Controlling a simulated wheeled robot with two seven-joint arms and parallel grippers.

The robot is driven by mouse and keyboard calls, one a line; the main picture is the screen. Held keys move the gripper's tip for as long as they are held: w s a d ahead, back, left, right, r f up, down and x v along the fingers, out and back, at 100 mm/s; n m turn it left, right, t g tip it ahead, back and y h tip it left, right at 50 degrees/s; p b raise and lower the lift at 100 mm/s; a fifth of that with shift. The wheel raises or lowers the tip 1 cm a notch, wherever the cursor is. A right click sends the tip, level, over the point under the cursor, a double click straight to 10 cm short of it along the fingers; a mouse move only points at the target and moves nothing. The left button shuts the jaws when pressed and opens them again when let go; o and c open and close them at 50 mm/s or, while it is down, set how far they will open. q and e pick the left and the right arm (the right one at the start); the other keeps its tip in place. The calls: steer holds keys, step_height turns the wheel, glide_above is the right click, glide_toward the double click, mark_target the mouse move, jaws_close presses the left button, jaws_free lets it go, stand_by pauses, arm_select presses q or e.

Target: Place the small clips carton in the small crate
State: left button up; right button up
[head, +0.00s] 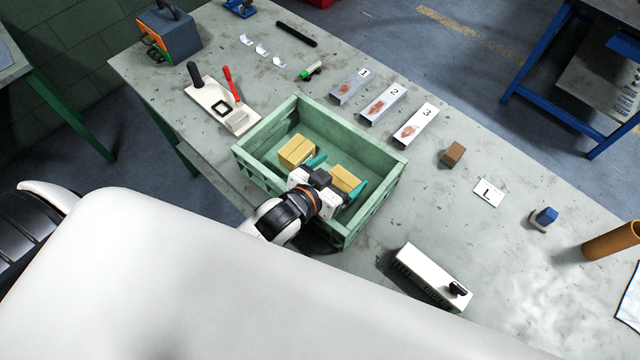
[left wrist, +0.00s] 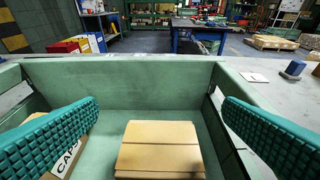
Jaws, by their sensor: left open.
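The green crate (head: 262,127) stands on the grey table, with two tan cartons inside it. One carton (head: 345,180) lies on the crate floor between the fingers of my left gripper (head: 338,176); it also shows in the left wrist view (left wrist: 160,150), with no label visible. The other carton (head: 297,151) lies to its left; in the left wrist view this carton (left wrist: 66,160) bears the letters "CAP" and is partly hidden by a finger. My left gripper is open, its teal fingers apart on either side of the nearer carton. My right gripper is out of view.
A white box (head: 432,275) with a black knob lies right of the crate. Numbered plates (head: 384,103) and a brown block (head: 453,153) lie beyond it. A white board with a red handle (head: 232,83) lies behind left.

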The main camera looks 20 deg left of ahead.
arm_select(q)
steer(key=v, duration=0.8)
steer(key=shift+b, duration=0.45)
steer(key=shift+s+r, duration=0.1)
steer(key=shift+r, duration=0.05)
